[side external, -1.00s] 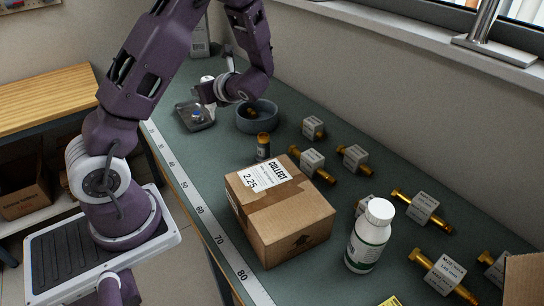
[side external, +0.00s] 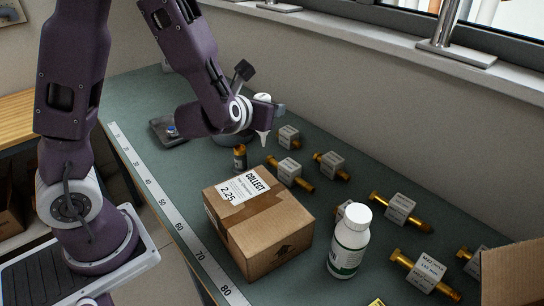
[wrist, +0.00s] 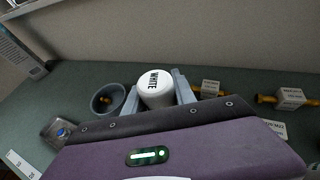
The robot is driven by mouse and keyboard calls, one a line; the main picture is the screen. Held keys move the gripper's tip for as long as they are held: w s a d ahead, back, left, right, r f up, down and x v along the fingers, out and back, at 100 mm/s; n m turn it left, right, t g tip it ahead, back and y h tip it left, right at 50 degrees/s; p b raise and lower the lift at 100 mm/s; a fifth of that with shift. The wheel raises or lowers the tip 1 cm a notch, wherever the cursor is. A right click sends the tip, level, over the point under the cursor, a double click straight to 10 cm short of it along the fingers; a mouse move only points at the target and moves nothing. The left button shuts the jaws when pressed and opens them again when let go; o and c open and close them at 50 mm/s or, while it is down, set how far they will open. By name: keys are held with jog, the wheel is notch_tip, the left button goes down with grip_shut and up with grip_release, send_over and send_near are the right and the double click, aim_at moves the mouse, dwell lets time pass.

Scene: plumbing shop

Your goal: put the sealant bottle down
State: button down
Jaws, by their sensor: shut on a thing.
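The sealant bottle is a white piece with a rounded end marked "WHITE" (wrist: 155,85) in the wrist view. My gripper (wrist: 157,93) is shut on it, one grey finger on each side. In the side external view my gripper (side external: 268,108) holds the bottle (side external: 263,136) above the bench, its pale tapered nozzle pointing down. Much of the bottle is hidden by my gripper there. It appears clear of the bench top.
A grey bowl (wrist: 97,103) and a dark tray (wrist: 62,132) stand left.

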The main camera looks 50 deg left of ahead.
jog(key=s+a+f+n+g+y, duration=0.3)
jog(key=s+a+n+g+y, duration=0.15)
jog(key=a+n+g, duration=0.25)
jog(key=s+a+f+n+g+y, duration=0.2)
jog(key=s+a+n+g+y, duration=0.2)
jog(key=s+a+n+g, duration=0.3)
jog(key=shift+s+d+f+n+g+h, duration=0.35)
jog(key=shift+s+f+n+g, duration=0.3)
jog(key=shift+f+n+g, duration=0.65)
jog(key=shift+s+d+f+n+g+h, duration=0.15)
jog(key=shift+s+f+n+g+h, duration=0.45)
jog(key=shift+f, duration=1.15)
jog(key=shift+s+d+f+n+g+h, duration=0.3)
jog(key=shift+s+f+n+g, duration=0.4)
jog(key=shift+f+n+g, duration=0.65)
jog(key=shift+f+t, duration=0.25)
jog(key=shift+f, duration=0.4)
jog(key=c, duration=0.9)
grip_release()
jog(key=shift+f, duration=0.1)
jog(key=shift+c, duration=0.2)
